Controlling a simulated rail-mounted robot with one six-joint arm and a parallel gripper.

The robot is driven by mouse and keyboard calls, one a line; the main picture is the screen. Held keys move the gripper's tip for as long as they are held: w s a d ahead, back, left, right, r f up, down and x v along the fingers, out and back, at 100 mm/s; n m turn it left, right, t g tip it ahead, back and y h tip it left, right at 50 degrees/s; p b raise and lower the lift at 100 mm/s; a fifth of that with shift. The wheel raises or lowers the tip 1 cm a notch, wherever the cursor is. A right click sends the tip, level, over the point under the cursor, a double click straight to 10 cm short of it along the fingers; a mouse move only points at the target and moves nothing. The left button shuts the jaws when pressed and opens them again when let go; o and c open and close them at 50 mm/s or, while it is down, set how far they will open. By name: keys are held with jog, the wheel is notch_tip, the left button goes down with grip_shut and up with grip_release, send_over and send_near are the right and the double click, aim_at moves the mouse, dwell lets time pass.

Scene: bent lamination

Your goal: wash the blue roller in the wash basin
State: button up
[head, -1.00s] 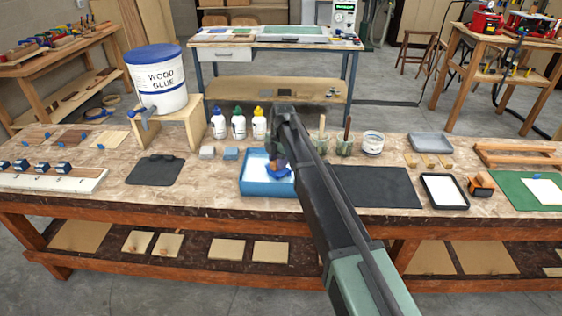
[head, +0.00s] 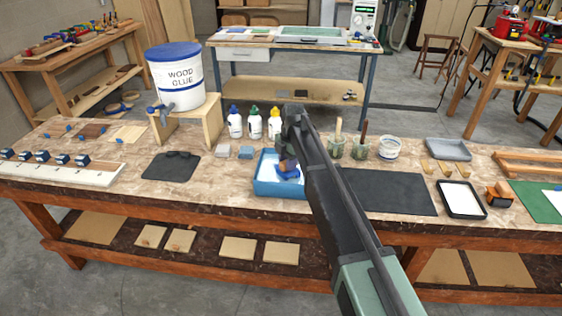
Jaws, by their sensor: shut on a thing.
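The wash basin (head: 262,188) is a blue tray with a pale inside, on the front bench near the middle of the head view. The blue roller (head: 289,172) is at the basin's right side, over or inside it. My gripper (head: 287,160) points down there and is shut on the roller. My dark arm comes in from the lower right and covers the basin's right edge. I cannot tell whether the roller touches the basin floor.
Grey and blue sponge-like blocks (head: 234,152) lie left of the basin. Several glue bottles (head: 254,123) stand behind it. Pots with brushes (head: 348,146) stand to the right, behind a dark mat (head: 390,191). A wood glue bucket (head: 175,80) sits on a wooden stand.

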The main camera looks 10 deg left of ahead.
jog(key=d, duration=0.3)
jog(key=shift+d, duration=0.15)
jog(key=shift+a, duration=3.1)
jog(key=shift+d, duration=0.2)
jog(key=d, duration=0.5)
jog(key=shift+d, duration=0.4)
